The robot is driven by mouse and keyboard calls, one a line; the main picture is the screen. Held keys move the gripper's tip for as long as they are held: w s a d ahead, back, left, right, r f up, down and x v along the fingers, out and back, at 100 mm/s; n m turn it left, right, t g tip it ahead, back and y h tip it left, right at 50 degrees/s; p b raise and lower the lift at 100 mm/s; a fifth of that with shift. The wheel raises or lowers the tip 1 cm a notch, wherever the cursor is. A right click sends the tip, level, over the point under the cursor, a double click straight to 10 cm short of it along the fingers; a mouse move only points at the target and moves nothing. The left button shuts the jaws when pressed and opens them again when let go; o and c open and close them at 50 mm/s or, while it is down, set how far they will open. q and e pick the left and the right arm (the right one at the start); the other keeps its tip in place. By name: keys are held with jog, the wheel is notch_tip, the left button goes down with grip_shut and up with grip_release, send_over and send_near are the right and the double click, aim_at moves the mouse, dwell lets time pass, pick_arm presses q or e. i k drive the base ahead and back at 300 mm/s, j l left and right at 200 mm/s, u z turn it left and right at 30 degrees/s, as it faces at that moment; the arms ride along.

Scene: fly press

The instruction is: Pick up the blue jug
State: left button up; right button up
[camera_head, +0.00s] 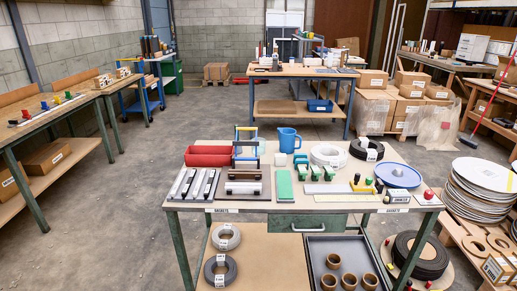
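The blue jug (287,140) stands upright at the back of the nearest workbench (232,207), with its handle on the right side. A white block sits just left of its base, and a white coil lies to its right. Neither of my grippers shows in the head camera view.
Open floor (110,220) lies to the left.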

aim_at(287, 137)
jog(key=i+u, duration=0.3)
jog(key=i, duration=0.85)
jog(key=j, duration=0.05)
